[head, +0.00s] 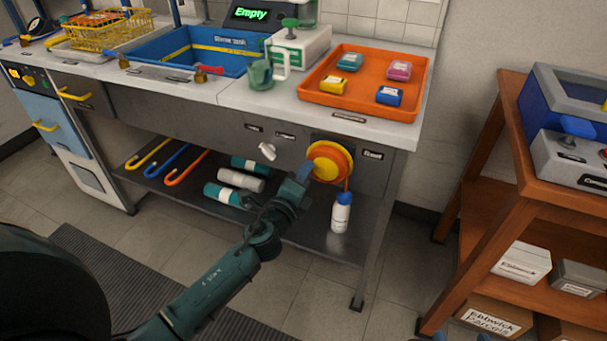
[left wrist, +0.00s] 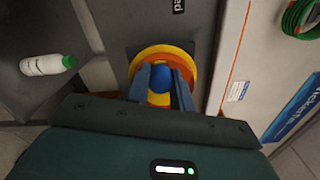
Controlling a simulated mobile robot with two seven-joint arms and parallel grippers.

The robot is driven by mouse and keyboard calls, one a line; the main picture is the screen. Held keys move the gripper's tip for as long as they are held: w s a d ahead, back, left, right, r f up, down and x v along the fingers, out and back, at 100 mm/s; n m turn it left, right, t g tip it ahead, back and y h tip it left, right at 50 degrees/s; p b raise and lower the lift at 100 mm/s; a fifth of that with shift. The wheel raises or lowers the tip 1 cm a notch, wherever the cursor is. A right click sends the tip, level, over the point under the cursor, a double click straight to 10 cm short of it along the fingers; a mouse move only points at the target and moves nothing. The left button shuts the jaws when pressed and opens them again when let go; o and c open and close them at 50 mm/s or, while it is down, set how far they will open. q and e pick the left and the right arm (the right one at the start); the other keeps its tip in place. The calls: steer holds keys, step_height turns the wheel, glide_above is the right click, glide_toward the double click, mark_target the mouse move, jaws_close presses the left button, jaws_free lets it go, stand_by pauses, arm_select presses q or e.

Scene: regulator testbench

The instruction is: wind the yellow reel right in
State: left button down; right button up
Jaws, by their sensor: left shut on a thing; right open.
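The yellow reel (head: 322,168) is mounted on the front panel of the bench, with an orange hose or cord wound around it. A length of orange hangs from it towards a white bottle with a blue cap (head: 341,212). My left gripper (head: 304,172) is at the reel's left side. In the left wrist view, its blue fingers (left wrist: 161,88) are shut on a round blue knob (left wrist: 161,72) in front of the yellow and orange reel (left wrist: 186,62). The fingers hide part of the reel. Blue tips of my right gripper (head: 460,338) show at the bottom edge, open.
An orange tray (head: 340,100) with several small boxes stands on the bench above the reel. A white tap-like handle (head: 267,151) is left of the reel. Bottles and hooked canes lie on the lower shelf. A wooden shelf unit (head: 515,140) stands at the right.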

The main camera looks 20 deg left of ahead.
arm_select(q)
steer(key=c, duration=1.2)
jaws_free()
steer(key=shift+c, duration=0.2)
steer(key=s+b, duration=0.1)
steer(key=s, duration=1.2)
steer(key=shift+a, duration=0.2)
